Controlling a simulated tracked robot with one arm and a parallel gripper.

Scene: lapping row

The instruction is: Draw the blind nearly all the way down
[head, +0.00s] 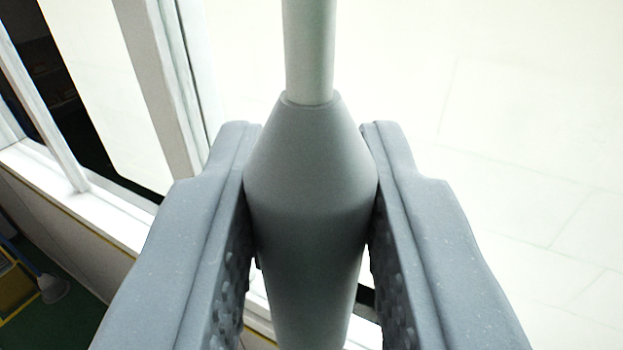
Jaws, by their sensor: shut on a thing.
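My gripper (311,165) fills the lower middle of the head view. Its two grey fingers are shut on a grey tapered handle (310,185), touching it on both sides. A pale thin rod or cord (309,50) rises from the handle's narrow top and leaves the picture at the upper edge. The lower part of the handle runs down between the fingers. The blind itself cannot be clearly made out in this view.
A white window frame (165,90) with a white sill (95,205) stands at the left. A bright pale surface with faint joint lines (520,130) fills the right. At the lower left are a green floor (65,315) and a yellow-edged object (15,285).

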